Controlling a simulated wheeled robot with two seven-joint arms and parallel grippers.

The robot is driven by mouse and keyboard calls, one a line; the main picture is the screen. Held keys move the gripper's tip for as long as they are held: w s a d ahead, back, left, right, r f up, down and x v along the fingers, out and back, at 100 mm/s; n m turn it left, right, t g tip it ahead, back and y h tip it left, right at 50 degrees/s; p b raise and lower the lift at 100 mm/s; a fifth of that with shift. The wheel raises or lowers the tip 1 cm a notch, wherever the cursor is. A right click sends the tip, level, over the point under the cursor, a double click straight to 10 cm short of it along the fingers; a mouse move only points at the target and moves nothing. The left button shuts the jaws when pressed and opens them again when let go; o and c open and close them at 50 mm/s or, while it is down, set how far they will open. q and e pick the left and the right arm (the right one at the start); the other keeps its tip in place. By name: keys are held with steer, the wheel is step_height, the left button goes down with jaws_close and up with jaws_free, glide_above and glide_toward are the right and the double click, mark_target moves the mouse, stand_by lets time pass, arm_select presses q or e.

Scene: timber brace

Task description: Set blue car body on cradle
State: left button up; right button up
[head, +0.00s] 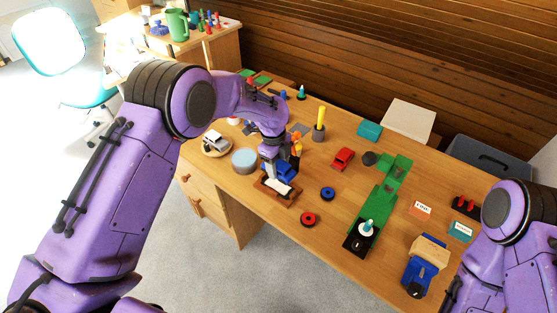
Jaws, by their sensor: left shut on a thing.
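The blue car body (287,174) is in the head view, just left of the middle, partly hidden by my left gripper. My left gripper (270,167) points down and is shut on it. The brown wooden cradle (286,203) lies directly below, near the table's front edge, with a white piece on it. The blue body is over or at the cradle's far side; I cannot tell whether they touch. My right arm comes in at the lower right, but its gripper is not in view.
A grey-blue round tin (244,161) stands left of the cradle. A blue ring (327,194) and a red ring (308,219) lie to its right. A red car (343,159) and a green track (378,204) are further right.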

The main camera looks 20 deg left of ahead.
arm_select(q)
step_height(320, 180, down, 2)
steer(key=shift+w+f+b, duration=0.1)
steer(key=shift+b, duration=0.7)
step_height(320, 180, down, 3)
steer(key=b, duration=0.2)
steer(key=shift+b, duration=0.35)
steer(key=shift+f+b, duration=0.4)
steer(key=shift+f, duration=0.4)
